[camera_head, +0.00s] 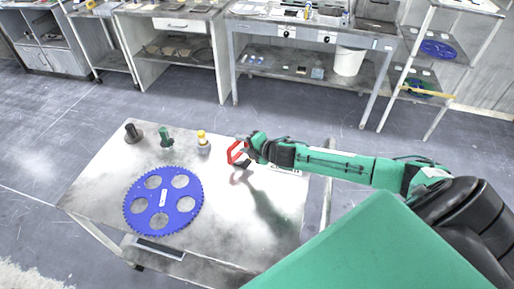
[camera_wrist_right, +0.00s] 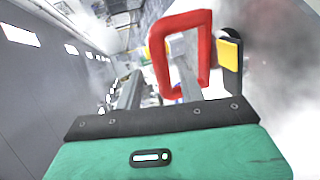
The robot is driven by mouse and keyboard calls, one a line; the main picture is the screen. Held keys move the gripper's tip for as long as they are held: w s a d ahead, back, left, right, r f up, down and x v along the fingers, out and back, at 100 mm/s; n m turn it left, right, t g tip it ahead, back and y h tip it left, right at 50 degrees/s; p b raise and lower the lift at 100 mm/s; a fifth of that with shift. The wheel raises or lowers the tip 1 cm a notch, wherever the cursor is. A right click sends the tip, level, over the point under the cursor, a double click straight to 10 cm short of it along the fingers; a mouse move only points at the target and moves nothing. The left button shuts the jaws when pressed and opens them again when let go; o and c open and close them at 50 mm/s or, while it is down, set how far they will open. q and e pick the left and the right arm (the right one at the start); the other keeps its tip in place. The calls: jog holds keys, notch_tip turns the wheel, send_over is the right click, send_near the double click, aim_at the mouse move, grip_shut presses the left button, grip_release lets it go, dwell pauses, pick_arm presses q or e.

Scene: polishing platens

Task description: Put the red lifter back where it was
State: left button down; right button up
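The red lifter (camera_head: 236,151) is a red loop handle near the back right of the near table, at the tip of my right gripper (camera_head: 247,149). In the right wrist view the red lifter (camera_wrist_right: 205,52) stands between and across the fingers of my right gripper (camera_wrist_right: 155,88), one side bar lying between them. The gripper looks shut on this bar. The lifter appears tilted; a dark part and shadow lie below it in the head view. Whether it touches the table is hard to tell. My left gripper is not in view.
On the near table (camera_head: 100,175) stand a black lifter (camera_head: 132,134), a green lifter (camera_head: 166,138) and a yellow-topped lifter (camera_head: 203,143). A blue toothed disc with round holes (camera_head: 183,216) lies in front of them. Workbenches and a shelf rack stand beyond open floor.

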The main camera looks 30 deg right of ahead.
jog(key=b+v, duration=0.2)
jog(key=v, duration=0.8)
jog(key=shift+s+b, duration=0.25)
jog(key=shift+b, duration=0.05)
jog(key=shift+d+r, duration=0.1)
